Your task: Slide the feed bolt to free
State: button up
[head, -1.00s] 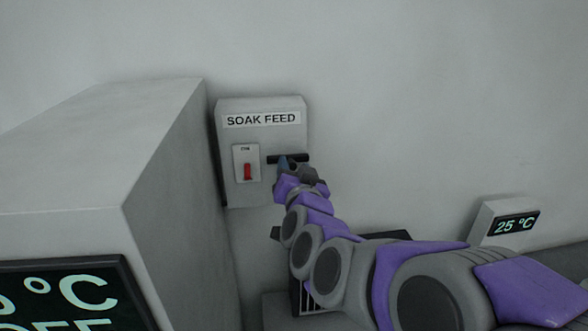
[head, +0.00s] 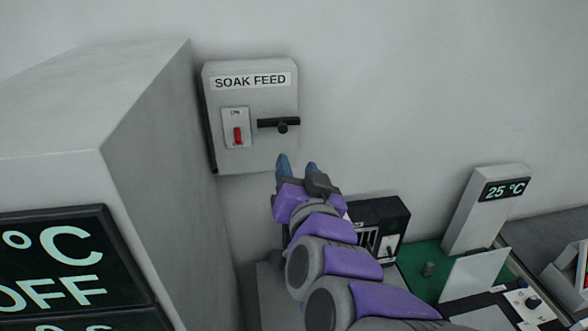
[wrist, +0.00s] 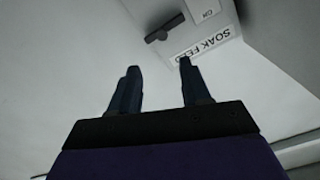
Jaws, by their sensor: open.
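The feed bolt is a dark horizontal bar with a round knob (head: 282,127) on the grey SOAK FEED box (head: 235,155) on the wall. The bolt also shows upside down in the wrist view (wrist: 164,28), beyond my fingers. A small white plate with a red switch (head: 238,134) is left of the bolt.
A large grey cabinet with a display (head: 60,255) stands close on the left. Lower right are a black box with a switch (head: 388,222), a green board (head: 422,257) and a 25 °C display (head: 505,189). The wall right of the feed box is bare.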

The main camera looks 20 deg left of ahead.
jog(key=shift+b+v, duration=0.65)
jog(key=shift+v, duration=0.7)
jog(key=shift+f, duration=0.1)
jog(key=s+d+f+n+g+h, duration=0.1)
jog(key=s+d+f+g+h, duration=0.1)
jog(key=d+f+g, duration=0.5)
jog(key=s+d+f+g+h, duration=0.25)
jog(key=d+f, duration=0.25)
jog(key=f, duration=0.6)
jog(key=s+d+f+m+g+h, duration=0.1)
jog(key=s+d+f+g+h, duration=0.1)
jog(key=s+d, duration=0.5)
jog(key=s+d+f+m+g+h+b, duration=0.1)
jog(key=s+d+f+g+h, duration=0.1)
jog(key=s+d+f+g, duration=0.3)
jog(key=s+d+g, duration=0.1)
jog(key=s+d, duration=0.2)
jog(key=s, duration=0.3)
jog(key=shift+d+f, duration=0.2)
jog(key=shift+f, duration=0.05)
jog(key=shift+w+a+f, duration=0.1)
